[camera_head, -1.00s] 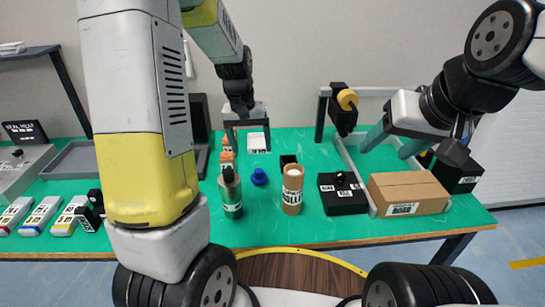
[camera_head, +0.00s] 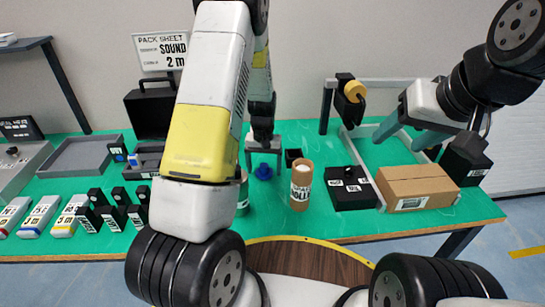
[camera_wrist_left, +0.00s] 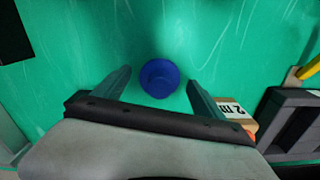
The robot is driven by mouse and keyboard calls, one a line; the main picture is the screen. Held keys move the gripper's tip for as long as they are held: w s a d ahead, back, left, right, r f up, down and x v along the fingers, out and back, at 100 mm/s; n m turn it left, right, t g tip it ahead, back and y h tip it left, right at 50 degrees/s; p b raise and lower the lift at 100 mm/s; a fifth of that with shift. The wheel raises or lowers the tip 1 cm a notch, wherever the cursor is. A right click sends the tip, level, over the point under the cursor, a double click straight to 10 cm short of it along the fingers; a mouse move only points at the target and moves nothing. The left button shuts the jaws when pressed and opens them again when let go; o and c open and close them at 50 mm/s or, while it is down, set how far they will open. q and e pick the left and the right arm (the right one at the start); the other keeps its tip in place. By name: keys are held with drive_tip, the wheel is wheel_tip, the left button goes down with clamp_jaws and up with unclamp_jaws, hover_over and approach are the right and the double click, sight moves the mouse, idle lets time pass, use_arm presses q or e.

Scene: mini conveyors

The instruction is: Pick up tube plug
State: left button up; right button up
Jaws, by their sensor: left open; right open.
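The blue tube plug (camera_head: 263,172) stands on the green table, left of the cardboard tube (camera_head: 301,190). My left gripper (camera_head: 264,163) is open and low over the plug, coming from above. In the left wrist view the round blue plug (camera_wrist_left: 160,78) lies between the two spread fingers (camera_wrist_left: 157,84), with green gaps on both sides, so neither finger seems to touch it. My right gripper (camera_head: 408,137) is open and empty, raised over the right part of the table.
Right of the tube are a black box (camera_head: 347,190) and a brown carton (camera_head: 417,188). A small open black box (camera_head: 293,157) stands close behind the tube. Trays and small devices fill the left side.

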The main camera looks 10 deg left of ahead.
sight(264, 165)
use_arm(q)
drive_tip(key=shift+f, duration=0.2)
drive_tip(key=c, duration=1.4)
drive_tip(key=shift+r, duration=0.1)
wheel_tip(264, 165, up, 10)
drive_tip(key=shift+f, duration=0.1)
